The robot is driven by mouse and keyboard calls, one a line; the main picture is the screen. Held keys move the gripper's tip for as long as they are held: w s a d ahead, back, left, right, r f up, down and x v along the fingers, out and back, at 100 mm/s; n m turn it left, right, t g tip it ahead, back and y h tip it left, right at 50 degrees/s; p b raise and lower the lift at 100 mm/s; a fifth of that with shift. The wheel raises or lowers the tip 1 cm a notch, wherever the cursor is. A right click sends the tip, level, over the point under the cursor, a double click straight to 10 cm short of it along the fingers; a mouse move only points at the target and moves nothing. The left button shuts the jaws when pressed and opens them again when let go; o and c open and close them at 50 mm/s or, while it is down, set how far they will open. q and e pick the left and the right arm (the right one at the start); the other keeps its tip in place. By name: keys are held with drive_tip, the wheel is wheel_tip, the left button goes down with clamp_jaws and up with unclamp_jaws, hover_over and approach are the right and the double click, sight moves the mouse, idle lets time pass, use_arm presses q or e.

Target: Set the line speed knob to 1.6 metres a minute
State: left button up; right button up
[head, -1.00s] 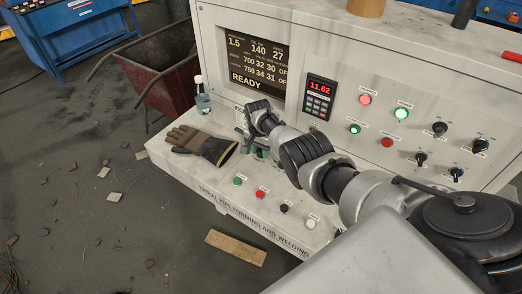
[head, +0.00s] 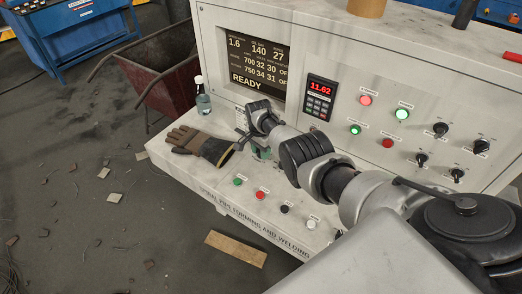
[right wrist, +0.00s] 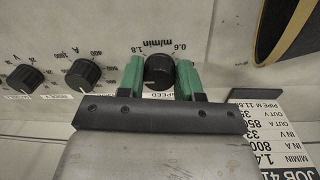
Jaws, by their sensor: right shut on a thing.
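The line speed knob (right wrist: 159,72) is a black dial with a white pointer mark, seen in the right wrist view below a scale printed m/min with 0.6 and 1.8. The green fingers of my right gripper (right wrist: 159,78) are on either side of it, shut on it. In the head view the right gripper (head: 262,153) reaches down to the console shelf at its left part, and the arm hides the knob. The console display (head: 256,60) reads 1.6 at its top left and READY at the bottom. My left gripper is not in view.
Two more black knobs, one (right wrist: 83,73) nearer and one (right wrist: 26,80) further left, stand beside the speed knob. A printed job card (right wrist: 275,138) lies to the right. A work glove (head: 200,146) and a bottle (head: 203,98) are on the shelf left of the gripper.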

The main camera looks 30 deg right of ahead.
drive_tip(key=o, duration=0.8)
drive_tip(key=shift+w+r, duration=0.1)
drive_tip(key=shift+r, duration=0.1)
drive_tip(key=shift+o, duration=0.6)
drive_tip(key=shift+f, duration=0.1)
drive_tip(key=shift+r+p, duration=0.4)
drive_tip(key=shift+r, duration=0.1)
wheel_tip(320, 180, up, 5)
drive_tip(key=shift+w+f+p, duration=0.1)
drive_tip(key=shift+p, duration=1)
wheel_tip(320, 180, up, 4)
drive_tip(key=shift+f, duration=0.1)
drive_tip(key=shift+w+r, duration=0.1)
drive_tip(key=shift+r, duration=0.5)
